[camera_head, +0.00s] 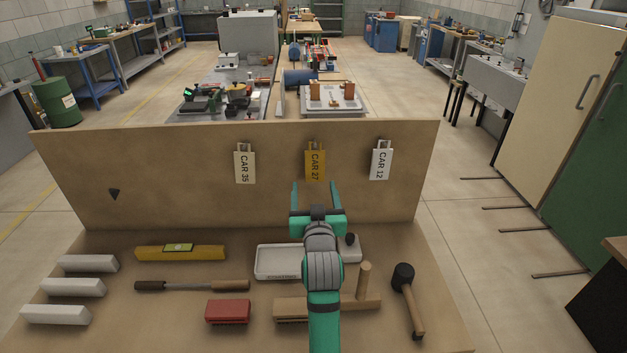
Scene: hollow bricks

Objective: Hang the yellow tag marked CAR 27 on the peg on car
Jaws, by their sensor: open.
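The yellow tag marked CAR 27 (315,164) hangs on the upright brown board, between two other tags. A cream tag marked CAR 35 (244,166) hangs to its left and a white tag marked CAR 12 (381,162) to its right. My gripper (318,188) is open, its two teal fingers pointing up toward the board just below and in front of the yellow tag. I cannot tell how far it is from the tag, and nothing shows between the fingers but the tag and board behind. The car and its peg cannot be made out.
A dark pointed piece (114,194) is on the board's left.

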